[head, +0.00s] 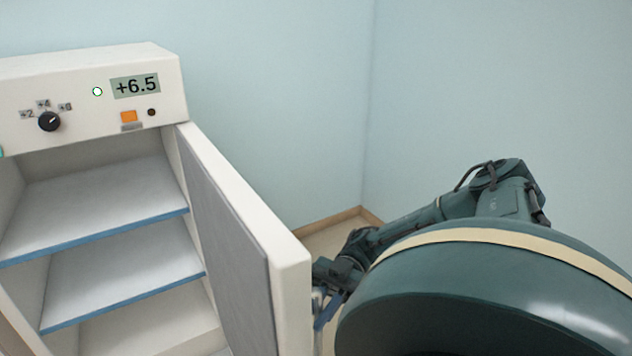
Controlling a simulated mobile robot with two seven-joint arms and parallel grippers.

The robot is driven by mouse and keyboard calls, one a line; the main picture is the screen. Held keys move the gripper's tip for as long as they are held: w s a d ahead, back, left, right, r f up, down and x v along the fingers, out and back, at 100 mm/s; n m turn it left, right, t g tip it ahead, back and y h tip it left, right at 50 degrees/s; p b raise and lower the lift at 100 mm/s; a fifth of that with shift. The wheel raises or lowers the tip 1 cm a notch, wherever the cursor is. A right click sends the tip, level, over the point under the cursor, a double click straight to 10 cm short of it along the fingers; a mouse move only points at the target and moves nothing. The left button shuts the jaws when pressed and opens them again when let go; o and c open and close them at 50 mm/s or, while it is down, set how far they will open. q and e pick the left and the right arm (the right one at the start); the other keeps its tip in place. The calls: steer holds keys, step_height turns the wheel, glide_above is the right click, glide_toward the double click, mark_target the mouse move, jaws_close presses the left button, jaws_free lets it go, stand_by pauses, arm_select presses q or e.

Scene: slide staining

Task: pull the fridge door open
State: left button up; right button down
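The fridge (150,60) stands at the left with its white door (290,285) swung wide open, hinged at the right side of the cabinet. The door's grey inner panel (225,235) faces the cabinet opening. My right gripper (325,305) is at the outer side of the door, close beside its free edge low in the picture. A small light metal part shows between gripper and door; I cannot tell whether it is the handle. The fingers are partly hidden, so their opening is unclear. My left gripper is not in view.
Inside the fridge are empty shelves with blue front edges (100,235). The control panel has a dark knob (50,121), an orange button (129,116) and a display (135,85) reading +6.5. Pale blue walls meet in a corner behind the door, with some bare floor (335,237) there.

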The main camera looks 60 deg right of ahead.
steer(key=shift+f, duration=0.1)
steer(key=c, duration=1.8)
jaws_free()
